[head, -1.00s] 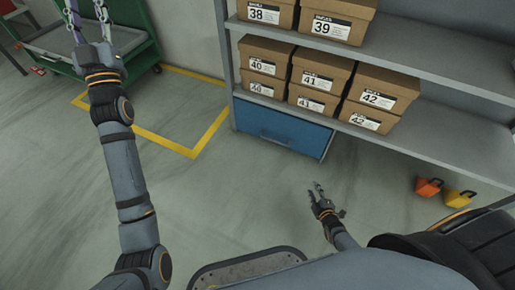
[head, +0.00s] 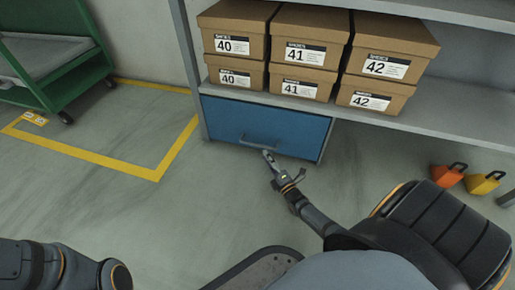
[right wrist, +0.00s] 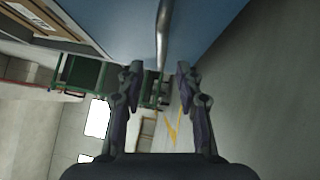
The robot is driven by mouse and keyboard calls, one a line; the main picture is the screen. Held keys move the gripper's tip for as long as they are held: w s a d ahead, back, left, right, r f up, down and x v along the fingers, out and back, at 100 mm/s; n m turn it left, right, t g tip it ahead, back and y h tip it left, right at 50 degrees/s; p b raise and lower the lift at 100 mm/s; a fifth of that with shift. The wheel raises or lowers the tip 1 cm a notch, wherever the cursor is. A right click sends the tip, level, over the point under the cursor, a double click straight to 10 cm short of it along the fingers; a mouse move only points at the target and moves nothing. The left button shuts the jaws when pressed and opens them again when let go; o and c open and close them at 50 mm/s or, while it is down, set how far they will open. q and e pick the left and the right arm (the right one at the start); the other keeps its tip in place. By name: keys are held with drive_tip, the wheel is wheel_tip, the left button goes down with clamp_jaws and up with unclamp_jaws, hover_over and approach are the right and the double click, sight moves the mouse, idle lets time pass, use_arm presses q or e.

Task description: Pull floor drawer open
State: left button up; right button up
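The floor drawer (head: 230,120) has a blue front and sits under the shelf at floor level. It looks closed. Its grey bar handle (head: 258,143) runs across the front. My right gripper (head: 268,158) is just in front of the handle in the head view. In the right wrist view my right gripper (right wrist: 155,70) has its two fingers apart, with the handle (right wrist: 162,35) ahead between the fingertips and the blue drawer front (right wrist: 205,25) behind it. No contact with the handle shows. My left arm enters at the lower left of the head view, and its gripper is out of view.
Shoe boxes (head: 300,50) stand stacked on the grey shelf (head: 450,120) above the drawer. A green cart (head: 90,70) stands at the left by yellow floor tape (head: 120,168). Orange (head: 446,176) and yellow (head: 482,183) items sit on the floor at right. Floor before the drawer is clear.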

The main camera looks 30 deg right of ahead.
sight(259, 145)
drive_tip(key=w+b, duration=0.1)
drive_tip(key=w, duration=0.2)
drive_tip(key=w+b, duration=0.2)
drive_tip(key=w, duration=0.1)
drive_tip(key=shift+w+d+r, duration=0.15)
drive_tip(key=shift+w+d, duration=0.05)
drive_tip(key=shift+w, duration=0.05)
drive_tip(key=shift+w+r+b, duration=0.25)
drive_tip(key=shift+w+b, duration=0.1)
drive_tip(key=shift+w, duration=0.15)
drive_tip(key=shift+c, duration=0.5)
clamp_jaws()
